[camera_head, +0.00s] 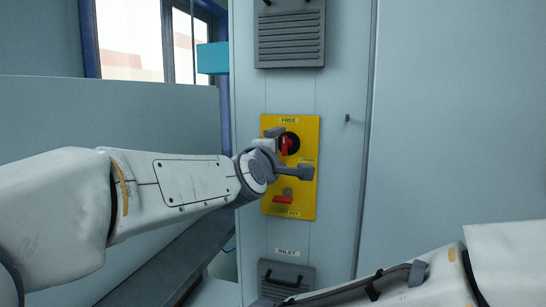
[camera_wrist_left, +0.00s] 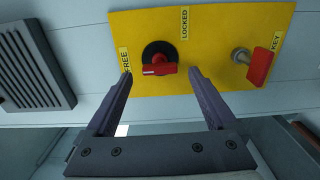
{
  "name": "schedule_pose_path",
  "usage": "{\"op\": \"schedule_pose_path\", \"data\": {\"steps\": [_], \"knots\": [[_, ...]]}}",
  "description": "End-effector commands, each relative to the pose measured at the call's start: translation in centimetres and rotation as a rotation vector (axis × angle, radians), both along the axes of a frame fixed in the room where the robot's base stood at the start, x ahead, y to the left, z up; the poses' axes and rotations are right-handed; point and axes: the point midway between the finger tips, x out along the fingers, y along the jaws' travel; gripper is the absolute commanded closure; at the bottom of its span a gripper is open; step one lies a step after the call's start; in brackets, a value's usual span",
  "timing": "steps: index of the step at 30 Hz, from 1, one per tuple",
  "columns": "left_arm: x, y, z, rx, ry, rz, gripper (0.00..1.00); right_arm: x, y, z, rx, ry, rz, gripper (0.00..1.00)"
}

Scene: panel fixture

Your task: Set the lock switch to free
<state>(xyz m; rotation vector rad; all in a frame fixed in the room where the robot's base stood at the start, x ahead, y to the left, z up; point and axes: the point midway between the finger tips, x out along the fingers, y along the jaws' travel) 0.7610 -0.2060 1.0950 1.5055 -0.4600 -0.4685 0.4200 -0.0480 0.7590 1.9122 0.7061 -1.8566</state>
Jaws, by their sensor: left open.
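The lock switch is a red handle (camera_wrist_left: 160,69) on a black round base (camera_wrist_left: 158,51), on a yellow panel (camera_head: 307,205). In the left wrist view its handle lies crosswise, its white mark at the end toward the FREE label (camera_wrist_left: 125,60). The LOCKED label (camera_wrist_left: 184,22) is above it in that view. It also shows in the head view (camera_head: 285,146), partly hidden by my gripper. My left gripper (camera_wrist_left: 160,73) is open, with one finger on each side of the handle. I cannot tell whether they touch it. My right gripper is out of view.
A red key (camera_wrist_left: 262,66) sits in a round lock on the same panel, under the switch in the head view (camera_head: 283,200). Grey louvred vents are above (camera_head: 290,38) and below (camera_head: 285,278) the panel. A small knob (camera_head: 347,118) is to its right.

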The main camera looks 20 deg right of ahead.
Motion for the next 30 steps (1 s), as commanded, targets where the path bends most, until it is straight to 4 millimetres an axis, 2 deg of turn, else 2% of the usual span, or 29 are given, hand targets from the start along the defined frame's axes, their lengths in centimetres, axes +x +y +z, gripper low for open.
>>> {"op": "schedule_pose_path", "data": {"steps": [6,12,26,29,30], "knots": [[-3.9,2.7,0.1,-0.003,-0.001,0.000,0.10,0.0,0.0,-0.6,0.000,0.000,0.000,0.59],[-6.1,4.2,0.0,-0.001,0.000,0.001,0.10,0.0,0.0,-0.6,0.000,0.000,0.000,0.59],[-6.6,4.6,-0.4,0.005,0.004,0.001,0.10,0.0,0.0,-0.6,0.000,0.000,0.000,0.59],[-6.4,4.6,-2.6,0.056,0.032,-0.008,0.10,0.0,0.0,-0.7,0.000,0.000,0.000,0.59],[-6.3,4.7,-4.3,0.093,0.054,-0.014,0.10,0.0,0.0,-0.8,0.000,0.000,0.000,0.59]]}}
